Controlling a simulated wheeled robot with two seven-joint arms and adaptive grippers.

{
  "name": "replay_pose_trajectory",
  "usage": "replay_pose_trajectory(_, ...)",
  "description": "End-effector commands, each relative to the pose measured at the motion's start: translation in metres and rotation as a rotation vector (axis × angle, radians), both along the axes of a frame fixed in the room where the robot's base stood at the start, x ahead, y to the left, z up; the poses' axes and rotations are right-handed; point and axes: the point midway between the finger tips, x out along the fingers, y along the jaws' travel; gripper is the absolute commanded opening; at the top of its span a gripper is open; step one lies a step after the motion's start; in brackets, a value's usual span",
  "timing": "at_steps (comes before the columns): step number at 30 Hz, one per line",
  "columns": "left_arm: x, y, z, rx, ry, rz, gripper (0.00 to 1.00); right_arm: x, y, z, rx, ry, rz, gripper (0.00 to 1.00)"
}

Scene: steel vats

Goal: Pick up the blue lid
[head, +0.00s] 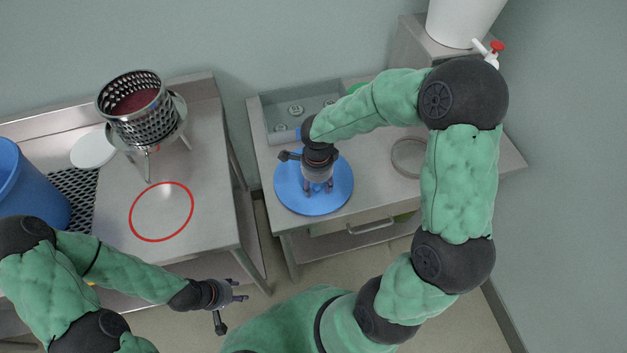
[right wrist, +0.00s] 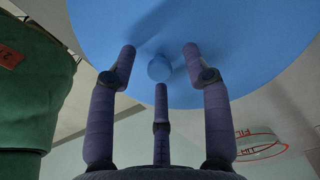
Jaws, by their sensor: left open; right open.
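The blue lid (head: 335,200) is a flat round disc at the left part of the right-hand steel table in the head view. It fills the top of the right wrist view (right wrist: 240,40), with a small round blue knob (right wrist: 159,68) at its middle. My right gripper (head: 318,190) is over the lid in the head view. In the right wrist view its open fingers (right wrist: 161,70) spread around the knob, and I cannot tell whether they touch it. My left gripper (head: 240,290) is open and empty, in front of the left table and apart from the lid.
A grey tray (head: 262,122) with small round items sits behind the lid. A metal ring (head: 408,157) lies to its right. On the left table are a perforated steel basket (head: 140,122), a white disc (head: 92,150) and a red circle (head: 161,239). A blue bucket (head: 28,185) stands far left.

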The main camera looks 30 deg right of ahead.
Motion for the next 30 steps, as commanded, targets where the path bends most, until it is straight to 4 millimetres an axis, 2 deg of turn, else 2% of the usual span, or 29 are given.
replay_pose_trajectory(5,0.0,0.0,0.001,0.0,0.0,0.0,0.47,0.0,0.0,0.001,0.0,-0.001,-0.001,0.5)
replay_pose_trajectory(10,0.0,0.0,0.001,0.0,0.0,0.0,0.47,0.0,0.0,0.001,0.0,0.0,-0.001,0.05)
replay_pose_trajectory(11,0.0,0.0,0.001,0.0,0.0,0.0,0.47,0.0,0.0,0.001,0.0,0.0,-0.001,0.0)
replay_pose_trajectory(23,0.0,0.0,0.002,0.0,0.0,0.0,0.47,0.0,0.0,0.003,0.0,-0.001,-0.001,0.0)
replay_pose_trajectory(30,0.0,0.0,0.011,0.0,0.0,0.0,0.47,0.001,0.0,0.023,-0.001,-0.003,-0.002,0.0)
